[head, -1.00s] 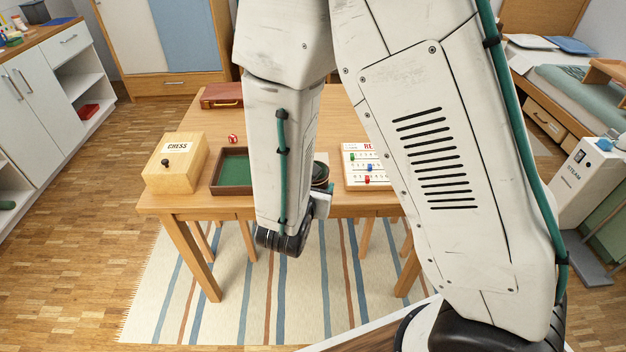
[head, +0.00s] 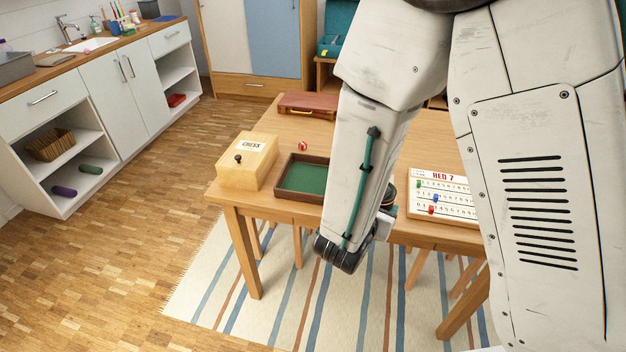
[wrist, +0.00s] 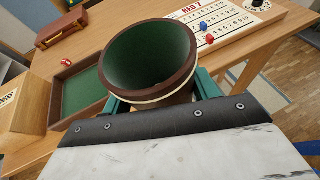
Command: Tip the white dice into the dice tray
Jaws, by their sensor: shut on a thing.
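My gripper (wrist: 163,97) is shut on a brown dice cup (wrist: 150,55) with a green lining, its mouth open toward the wrist camera. No dice show in the part of the cup I can see, and no white dice show elsewhere. In the head view my arm hides most of the gripper, and only a bit of the cup (head: 388,191) shows beside it. The dice tray (head: 281,186), brown-rimmed with green felt, lies on the table left of my arm. In the wrist view the tray (wrist: 57,112) is just left of the cup, partly hidden behind it.
A wooden chess box (head: 246,163) stands left of the tray. A red die (head: 303,146) lies behind the tray, with a brown case (head: 308,105) farther back. A RED 7 number board (head: 445,196) is to the right. The table (head: 240,203) has some bare room around the tray.

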